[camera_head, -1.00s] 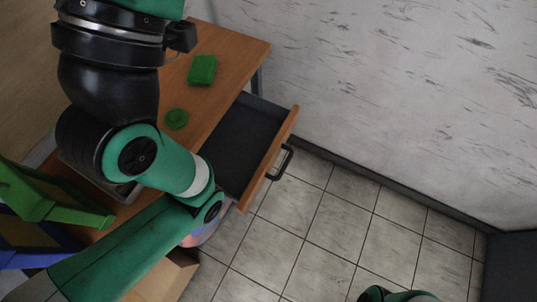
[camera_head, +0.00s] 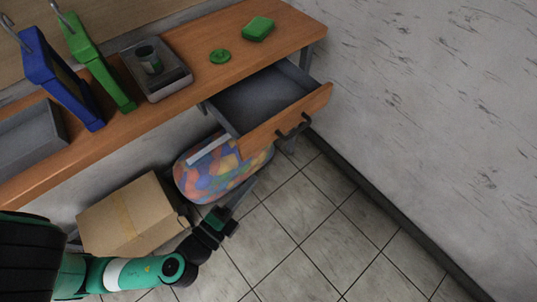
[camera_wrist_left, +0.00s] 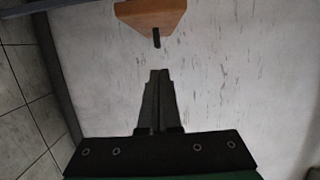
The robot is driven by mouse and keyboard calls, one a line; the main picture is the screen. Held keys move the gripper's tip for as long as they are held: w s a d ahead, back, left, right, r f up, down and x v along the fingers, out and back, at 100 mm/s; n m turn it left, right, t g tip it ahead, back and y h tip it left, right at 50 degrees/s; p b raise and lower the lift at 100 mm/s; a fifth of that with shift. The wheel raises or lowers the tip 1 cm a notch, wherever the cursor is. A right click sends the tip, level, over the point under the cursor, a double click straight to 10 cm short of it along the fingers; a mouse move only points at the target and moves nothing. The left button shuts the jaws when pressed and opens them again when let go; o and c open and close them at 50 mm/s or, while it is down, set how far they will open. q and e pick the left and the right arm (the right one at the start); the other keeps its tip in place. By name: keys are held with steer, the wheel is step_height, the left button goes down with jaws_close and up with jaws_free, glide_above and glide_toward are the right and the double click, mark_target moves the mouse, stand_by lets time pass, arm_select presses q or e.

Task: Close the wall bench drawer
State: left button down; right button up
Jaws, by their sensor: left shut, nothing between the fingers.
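The wall bench drawer (camera_head: 268,130) is pulled out at the right end of the wooden bench (camera_head: 185,93). Its grey inside looks empty, and its wooden front carries a black handle (camera_head: 294,127). My left gripper (camera_head: 246,189) is below and in front of the drawer, apart from it, with its fingers pointing up to the right. In the left wrist view its fingers (camera_wrist_left: 158,74) are together with nothing between them. The drawer front (camera_wrist_left: 150,14) and the handle (camera_wrist_left: 156,40) show just beyond the fingertips there. My right gripper is not in view.
A green block (camera_head: 258,28), a green disc (camera_head: 220,56) and a grey tray device (camera_head: 165,82) are on top. The tiled floor in front of the drawer is clear.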

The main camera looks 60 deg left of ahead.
arm_select(q)
steer(key=w+a+p, duration=0.1)
steer(key=w+a, duration=0.1)
steer(key=w, duration=0.1)
steer(key=w+a+p, duration=0.1)
steer(key=w+a, duration=0.1)
steer(key=w, duration=0.1)
steer(key=w+a+p, duration=0.1)
steer(key=w+a, duration=0.1)
steer(key=w, duration=0.1)
steer(key=shift+w+a, duration=0.15)
steer(key=shift+w, duration=0.1)
steer(key=shift+s+a, duration=0.1)
steer(key=shift+a, duration=0.1)
steer(key=shift+a+f, duration=0.1)
steer(key=shift+a, duration=0.05)
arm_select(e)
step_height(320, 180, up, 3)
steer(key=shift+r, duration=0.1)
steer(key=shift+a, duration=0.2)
